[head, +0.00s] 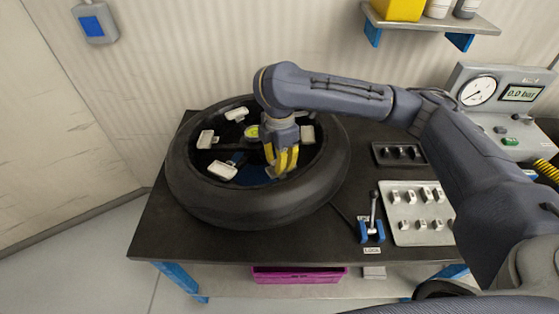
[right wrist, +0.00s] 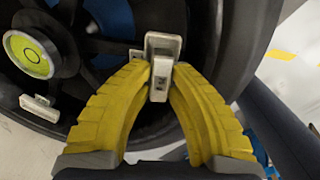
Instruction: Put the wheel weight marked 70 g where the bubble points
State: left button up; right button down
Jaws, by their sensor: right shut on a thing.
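The wheel (head: 190,200) lies flat on the dark bench, with a round yellow-green bubble level (head: 252,131) at its hub, also seen in the right wrist view (right wrist: 28,53). Several pale pads sit around the rim, one at the left (head: 207,139). My right gripper (head: 285,168) points down inside the near right part of the rim. In the right wrist view its yellow fingers (right wrist: 160,85) are shut on a small grey wheel weight (right wrist: 158,84), right at a pale pad (right wrist: 163,42). I cannot read its marking or tell whether it touches the pad. My left gripper is not in view.
A light tray (head: 390,232) with several weights lies at the right, beside a lever clamp (head: 372,232) with blue parts. A dark tray (head: 377,158) is behind. A gauge unit (head: 478,90) stands at the back right, below a wall shelf (head: 440,25). The bench's front left is clear.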

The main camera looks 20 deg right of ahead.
jog(key=shift+f, duration=0.25)
dwell(0.6)
jog(key=c, duration=0.9)
grip_release()
jog(key=shift+o, duration=0.2)
jog(key=shift+r, duration=3.45)
